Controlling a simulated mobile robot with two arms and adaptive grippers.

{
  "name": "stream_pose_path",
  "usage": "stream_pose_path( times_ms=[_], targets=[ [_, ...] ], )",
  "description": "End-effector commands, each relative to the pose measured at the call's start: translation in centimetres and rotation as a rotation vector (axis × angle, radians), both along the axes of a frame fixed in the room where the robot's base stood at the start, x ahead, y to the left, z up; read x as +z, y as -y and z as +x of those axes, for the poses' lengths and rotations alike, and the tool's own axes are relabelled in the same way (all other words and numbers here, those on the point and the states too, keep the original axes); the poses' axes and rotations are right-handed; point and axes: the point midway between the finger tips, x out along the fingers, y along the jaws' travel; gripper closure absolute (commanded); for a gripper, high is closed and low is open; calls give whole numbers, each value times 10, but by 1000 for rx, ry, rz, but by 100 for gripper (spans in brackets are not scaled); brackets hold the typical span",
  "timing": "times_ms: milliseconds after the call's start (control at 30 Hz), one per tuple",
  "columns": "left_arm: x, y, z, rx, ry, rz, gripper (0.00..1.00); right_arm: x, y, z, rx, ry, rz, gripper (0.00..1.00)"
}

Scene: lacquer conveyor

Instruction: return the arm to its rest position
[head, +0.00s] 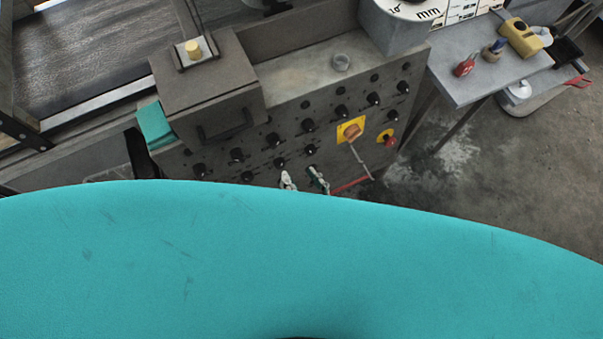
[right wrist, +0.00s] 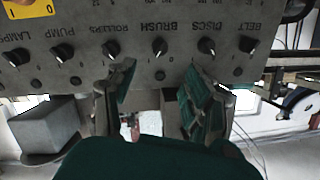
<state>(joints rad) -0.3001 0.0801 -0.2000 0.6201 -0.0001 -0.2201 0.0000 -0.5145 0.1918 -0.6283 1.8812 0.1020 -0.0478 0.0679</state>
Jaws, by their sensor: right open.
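My right gripper (head: 304,181) shows small in the head view, just past the edge of my large teal body, in front of the lower part of the grey control panel (head: 285,110). In the right wrist view my right gripper (right wrist: 160,98) has its two green-padded fingers spread, with nothing held between them. The panel (right wrist: 180,65) appears upside down there, beyond the fingertips, with a row of black knobs. I cannot tell whether the fingers touch it. My left gripper is not in view.
A yellow plate with a rotary switch (head: 351,130) and a red button (head: 390,142) sit on the panel's right side. A grey box (head: 207,85) stands at its left. A side table (head: 485,75) holds small items at right. Bare floor (head: 500,155) lies below it.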

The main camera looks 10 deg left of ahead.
Motion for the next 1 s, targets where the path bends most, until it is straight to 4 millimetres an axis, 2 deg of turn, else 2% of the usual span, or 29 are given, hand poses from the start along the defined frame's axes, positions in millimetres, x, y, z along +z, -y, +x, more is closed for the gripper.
stream_pose_path(
  times_ms=[467,567,667,767,800,867,1000],
  targets=[
    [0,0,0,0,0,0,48,-1,0,1,-1,-1,-1,48],
    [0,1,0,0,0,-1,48,-15,4,1,-4,-18,-25,48],
    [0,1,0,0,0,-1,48,-55,18,1,-13,-68,-94,48],
    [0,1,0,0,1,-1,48,-117,44,-3,-32,-155,-200,48],
    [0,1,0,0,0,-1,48,-144,58,-7,-42,-197,-247,48],
    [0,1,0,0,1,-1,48,-184,82,-15,-56,-265,-316,48],
    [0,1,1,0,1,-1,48,-267,140,-49,-89,-436,-465,48]
  ],
)
